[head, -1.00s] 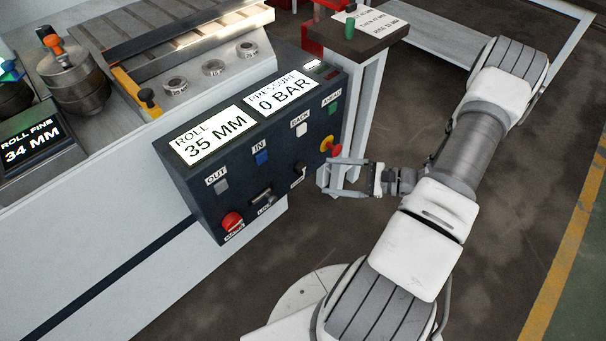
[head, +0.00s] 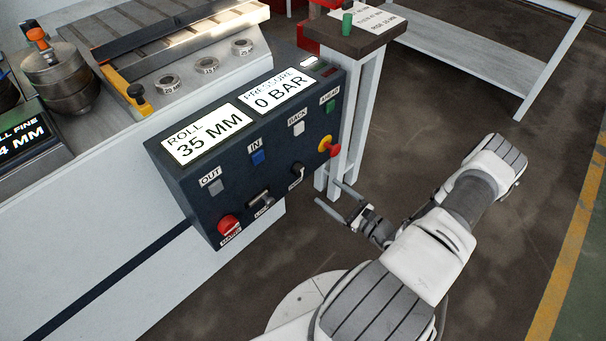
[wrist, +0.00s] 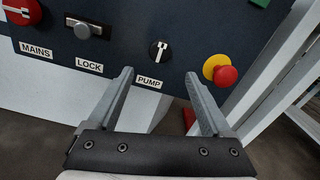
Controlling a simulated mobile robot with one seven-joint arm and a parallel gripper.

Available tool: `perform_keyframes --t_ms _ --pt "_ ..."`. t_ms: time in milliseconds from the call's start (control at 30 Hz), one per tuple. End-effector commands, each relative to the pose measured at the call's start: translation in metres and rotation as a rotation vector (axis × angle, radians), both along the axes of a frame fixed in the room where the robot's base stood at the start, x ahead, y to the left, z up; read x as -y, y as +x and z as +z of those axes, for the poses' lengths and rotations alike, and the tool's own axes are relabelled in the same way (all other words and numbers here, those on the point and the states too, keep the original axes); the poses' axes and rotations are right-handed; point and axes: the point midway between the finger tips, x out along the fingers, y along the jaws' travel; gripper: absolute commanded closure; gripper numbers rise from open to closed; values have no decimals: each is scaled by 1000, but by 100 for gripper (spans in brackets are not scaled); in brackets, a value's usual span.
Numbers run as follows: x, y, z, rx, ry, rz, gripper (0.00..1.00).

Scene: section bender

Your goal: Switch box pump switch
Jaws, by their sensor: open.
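The pump switch (wrist: 158,50) is a small black rotary knob with a pale pointer, above the PUMP label in the wrist view. In the head view the same pump switch (head: 297,169) sits on the lower right of the dark control box (head: 200,205). My gripper (head: 331,192) is open and empty, to the right of the box front and apart from it. In the wrist view my gripper (wrist: 163,82) has one finger on each side of the PUMP label, with the knob beyond the fingertips and between them. The knob's pointer looks close to upright there.
A red and yellow emergency button (wrist: 220,72) is right of the knob. The lock (wrist: 90,32) and the red mains switch (wrist: 20,10) are left. The screens read ROLL 35 MM (head: 207,134) and PRESSURE 0 BAR (head: 280,90). A white-legged stand (head: 350,150) is behind my gripper.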

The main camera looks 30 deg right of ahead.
Motion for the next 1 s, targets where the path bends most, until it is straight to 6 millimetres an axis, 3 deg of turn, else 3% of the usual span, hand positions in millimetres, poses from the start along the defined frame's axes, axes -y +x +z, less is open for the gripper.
perform_keyframes --t_ms 300,500,700,967,1000 --pt "-24 66 -2 2 -1 3 17" --pt "-35 96 -1 1 -1 3 17" --pt "-39 109 0 1 -1 1 17" --pt "-40 110 0 0 -1 1 17" --pt "-40 110 0 0 -1 1 20"
